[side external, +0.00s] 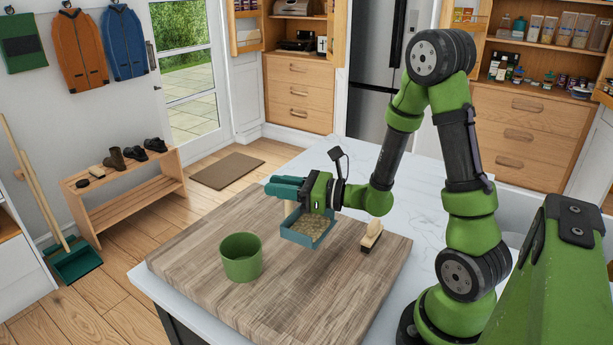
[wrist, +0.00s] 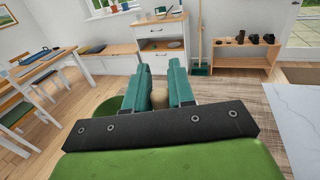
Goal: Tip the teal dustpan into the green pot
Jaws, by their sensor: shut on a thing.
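The teal dustpan (side external: 289,233) hangs level above the wooden board in the side view, with brownish crumbs in its tray. My gripper (side external: 284,188) is shut on its pale wooden handle, which shows between the teal fingers in the wrist view (wrist: 159,98). The green pot (side external: 240,266) stands upright on the board, left of and nearer the camera than the dustpan. In the wrist view the pot (wrist: 106,106) is partly hidden behind the left finger and my gripper's body. The dustpan's tray is hidden in the wrist view.
A hand brush (side external: 371,236) lies on the wooden board (side external: 330,285) at right. The board's front is clear. White countertop (side external: 400,220) surrounds it. A second teal dustpan (side external: 77,264) with a broom is on the floor by the shoe bench (side external: 125,190).

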